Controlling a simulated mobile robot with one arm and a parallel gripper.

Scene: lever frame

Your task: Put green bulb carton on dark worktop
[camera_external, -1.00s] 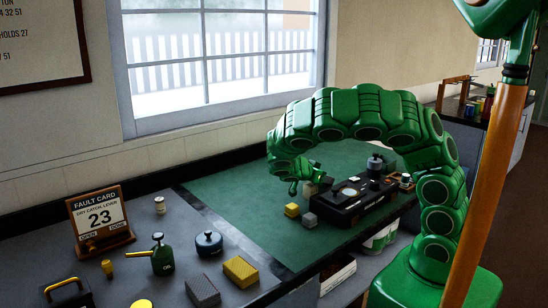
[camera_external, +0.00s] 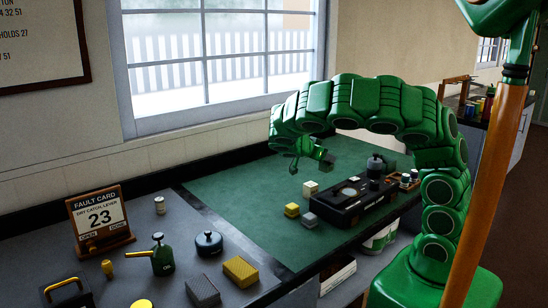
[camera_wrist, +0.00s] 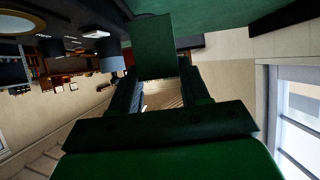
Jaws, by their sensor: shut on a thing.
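My gripper (camera_external: 313,154) is shut on the green bulb carton (camera_external: 327,160), a small dark green block, and holds it above the green mat. In the wrist view the carton (camera_wrist: 153,46) sticks out beyond the fingers of my gripper (camera_wrist: 157,82). Its lower part is hidden between them. The carton touches nothing else that I can see. A dark-topped counter (camera_external: 452,106) stands at the back right, beyond my arm. A grey worktop (camera_external: 128,254) lies at the front left beside the mat; I cannot tell which surface the task names.
The green mat (camera_external: 250,205) is bare on its left side. A cream block (camera_external: 311,187), a yellow block (camera_external: 292,210) and a grey block (camera_external: 310,219) stand beside a black case (camera_external: 345,211). An oil can (camera_external: 162,258) and a fault card (camera_external: 100,216) stand on the grey worktop.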

